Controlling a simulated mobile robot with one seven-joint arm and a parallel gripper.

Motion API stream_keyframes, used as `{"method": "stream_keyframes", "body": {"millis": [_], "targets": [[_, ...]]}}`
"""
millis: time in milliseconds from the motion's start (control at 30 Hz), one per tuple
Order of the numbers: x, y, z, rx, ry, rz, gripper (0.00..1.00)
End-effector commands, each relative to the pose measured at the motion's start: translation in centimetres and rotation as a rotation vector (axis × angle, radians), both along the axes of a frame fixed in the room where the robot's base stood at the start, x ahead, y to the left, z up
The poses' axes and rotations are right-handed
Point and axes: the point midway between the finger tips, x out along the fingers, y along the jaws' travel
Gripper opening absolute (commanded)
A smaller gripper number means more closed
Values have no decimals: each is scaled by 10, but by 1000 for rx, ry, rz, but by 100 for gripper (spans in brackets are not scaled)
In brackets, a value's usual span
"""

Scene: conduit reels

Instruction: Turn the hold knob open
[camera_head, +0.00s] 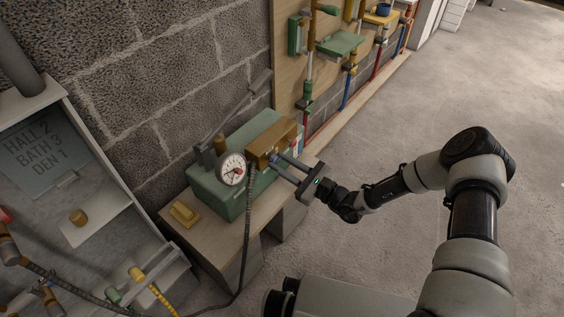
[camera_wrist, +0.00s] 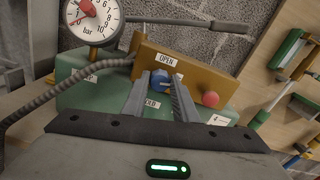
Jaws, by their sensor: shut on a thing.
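The blue hold knob (camera_wrist: 160,77) sits on the front face of a brass-coloured block (camera_wrist: 205,77), and part of it is hidden by my fingers. An OPEN label (camera_wrist: 168,61) is just above the knob. A label partly hidden by my left finger, apparently HOLD (camera_wrist: 151,103), is below it. My gripper (camera_wrist: 162,86) has its two fingers shut around the knob, one on each side. In the head view my gripper (camera_head: 275,162) reaches from the right to the block (camera_head: 272,138) on the green pump box (camera_head: 214,188).
A pressure gauge (camera_head: 232,169) with a dark hose (camera_head: 246,230) stands left of the block. A red knob (camera_wrist: 211,99) is to the right of my fingers. A yellow block (camera_head: 184,214) lies on the bench (camera_head: 232,240). Open floor (camera_head: 400,110) lies to the right.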

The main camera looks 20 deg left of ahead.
Motion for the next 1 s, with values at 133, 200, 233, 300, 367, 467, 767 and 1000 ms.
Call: {"method": "stream_keyframes", "body": {"millis": [133,200,233,300,367,467,767,1000], "targets": [[-1,0,1,-51,-122,0,4],[-1,0,2,-78,-183,-1,4],[-1,0,1,-89,-209,0,4],[-1,0,1,-114,-270,-1,4],[-1,0,1,-136,-324,-1,4],[-2,0,1,-171,-412,0,4],[-3,0,0,-281,-674,-1,4],[-3,0,-1,-367,-882,-1,4]]}}
